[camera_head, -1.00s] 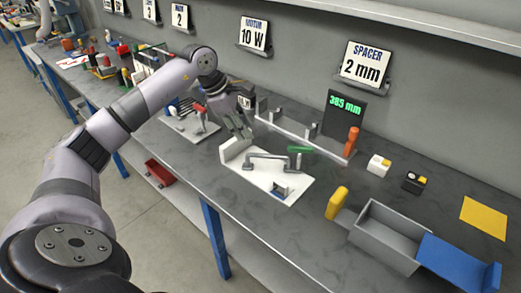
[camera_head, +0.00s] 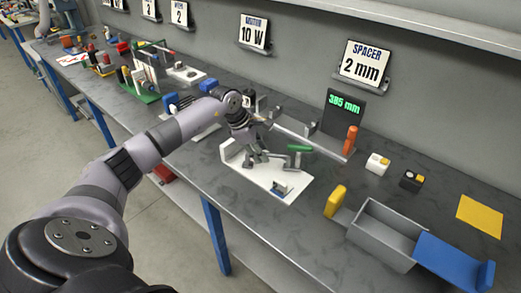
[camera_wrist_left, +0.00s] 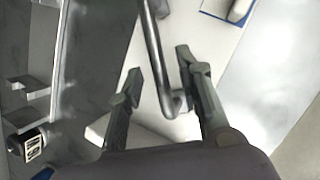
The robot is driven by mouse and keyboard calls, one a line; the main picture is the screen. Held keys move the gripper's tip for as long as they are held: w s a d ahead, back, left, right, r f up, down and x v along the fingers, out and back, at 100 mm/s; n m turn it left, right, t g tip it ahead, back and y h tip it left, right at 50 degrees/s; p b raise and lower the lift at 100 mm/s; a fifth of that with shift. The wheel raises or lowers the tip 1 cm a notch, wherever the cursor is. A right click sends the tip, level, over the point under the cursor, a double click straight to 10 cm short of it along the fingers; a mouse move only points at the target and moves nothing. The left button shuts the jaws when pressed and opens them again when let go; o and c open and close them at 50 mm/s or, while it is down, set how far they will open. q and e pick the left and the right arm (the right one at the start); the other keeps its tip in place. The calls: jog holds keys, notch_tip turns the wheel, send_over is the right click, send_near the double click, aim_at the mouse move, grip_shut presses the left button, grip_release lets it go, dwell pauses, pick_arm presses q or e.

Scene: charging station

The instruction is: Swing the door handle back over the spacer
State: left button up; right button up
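The white board (camera_head: 262,176) lies on the bench with an upright white plate at its left end. The grey door handle is largely hidden behind my gripper in the head view; in the left wrist view its bent bar (camera_wrist_left: 156,50) runs between my fingers. My left gripper (camera_head: 260,158) is open, low over the board's left half. Its fingers (camera_wrist_left: 157,65) stand apart on either side of the bar, with gaps visible. My right gripper is not in view.
A green-handled clamp (camera_head: 299,149) stands at the board's back right. Behind are a long grey rail and a gauge display (camera_head: 344,105). An orange handle (camera_head: 351,140) stands right of it. A grey box (camera_head: 384,235) with a blue flap is at the right.

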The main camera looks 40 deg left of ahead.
pick_arm(q)
grip_shut()
dwell(0.7)
